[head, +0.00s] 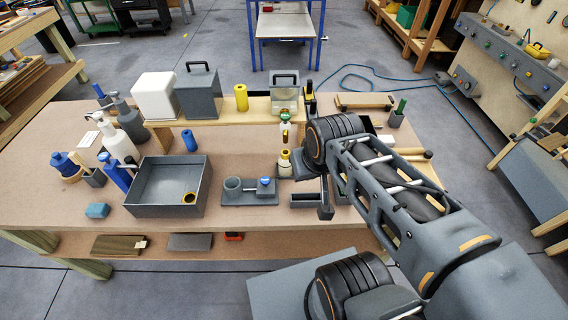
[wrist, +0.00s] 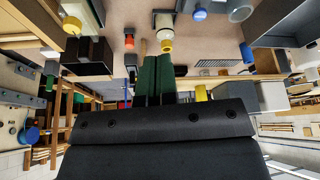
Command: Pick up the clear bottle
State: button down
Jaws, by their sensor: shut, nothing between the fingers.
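A small pale bottle with a yellow cap (head: 284,168), probably the clear bottle, stands upright on the bench in front of the wooden shelf in the head view. A yellow-capped bottle (wrist: 167,46), seemingly the same one, shows upside down in the wrist view, just beyond my fingertips. My gripper (wrist: 157,60) is shut and empty, its green fingers together and pointing toward that bottle, apart from it as far as I can tell. In the head view my arm stands just right of the bottle, and the fingers are hard to make out.
A grey open bin (head: 150,211) and a grey fixture plate (head: 240,198) lie left of the bottle. A wooden shelf (head: 215,119) behind carries boxes and a yellow cylinder (head: 241,97). A white pump bottle (head: 119,146) stands at the left. A blue roll (head: 189,140) stands before the shelf.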

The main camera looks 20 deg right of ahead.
aim_at(284, 168)
jog(key=z, duration=3)
jog(key=k, duration=1.7)
jog(key=u, duration=1.8)
jog(key=i, duration=0.5)
jog(key=z, duration=0.05)
